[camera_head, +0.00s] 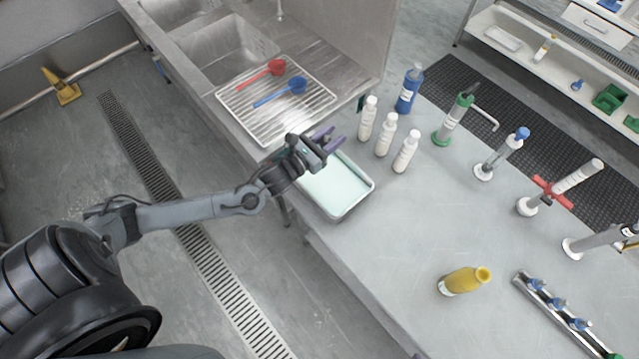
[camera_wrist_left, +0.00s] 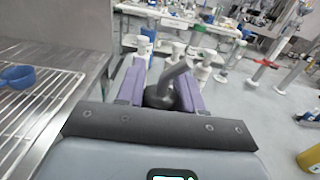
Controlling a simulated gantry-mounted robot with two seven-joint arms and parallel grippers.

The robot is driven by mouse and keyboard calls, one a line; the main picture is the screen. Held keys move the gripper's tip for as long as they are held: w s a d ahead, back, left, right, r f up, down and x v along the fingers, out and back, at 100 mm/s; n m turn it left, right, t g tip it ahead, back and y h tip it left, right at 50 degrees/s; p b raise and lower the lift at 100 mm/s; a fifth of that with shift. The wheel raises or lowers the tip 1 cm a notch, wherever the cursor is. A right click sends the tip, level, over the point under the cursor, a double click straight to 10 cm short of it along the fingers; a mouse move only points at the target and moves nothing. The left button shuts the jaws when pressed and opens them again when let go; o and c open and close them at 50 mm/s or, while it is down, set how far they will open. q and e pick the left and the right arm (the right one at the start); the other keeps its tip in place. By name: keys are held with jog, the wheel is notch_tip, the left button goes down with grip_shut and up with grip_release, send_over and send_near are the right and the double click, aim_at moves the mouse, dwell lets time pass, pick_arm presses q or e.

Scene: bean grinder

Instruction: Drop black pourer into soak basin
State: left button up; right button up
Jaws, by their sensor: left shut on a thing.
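My left gripper (camera_head: 326,140) is over the far-left end of the soak basin (camera_head: 352,204), a shallow white-rimmed tray of pale bluish-green liquid on the counter. Its purple fingers are shut on the black pourer. In the left wrist view the pourer (camera_wrist_left: 160,98) sits between the fingers (camera_wrist_left: 160,88), with a dark rounded base and a grey spout tilted up to the right. In the head view I cannot make out the pourer at the gripper. The basin is not seen in the left wrist view. My right gripper is not in view.
A wire rack (camera_head: 300,115) with a red scoop (camera_head: 276,67) and a blue scoop (camera_head: 297,86) lies left of the basin. White bottles (camera_head: 384,135) and a blue bottle (camera_head: 409,88) stand behind it. The counter's middle is clear.

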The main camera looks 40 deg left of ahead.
pick_arm(q)
notch_tip(320, 180, down, 8)
jog(key=b, duration=0.7)
jog(key=shift+f, duration=0.25)
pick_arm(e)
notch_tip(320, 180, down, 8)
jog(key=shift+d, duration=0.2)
pick_arm(q)
jog(key=shift+a, duration=0.1)
jog(key=o, duration=1.1)
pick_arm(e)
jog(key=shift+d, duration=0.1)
pick_arm(q)
jog(key=shift+s, duration=0.1)
jog(key=s+a, duration=0.1)
jog(key=s, duration=0.9)
jog(key=shift+s+p, duration=0.35)
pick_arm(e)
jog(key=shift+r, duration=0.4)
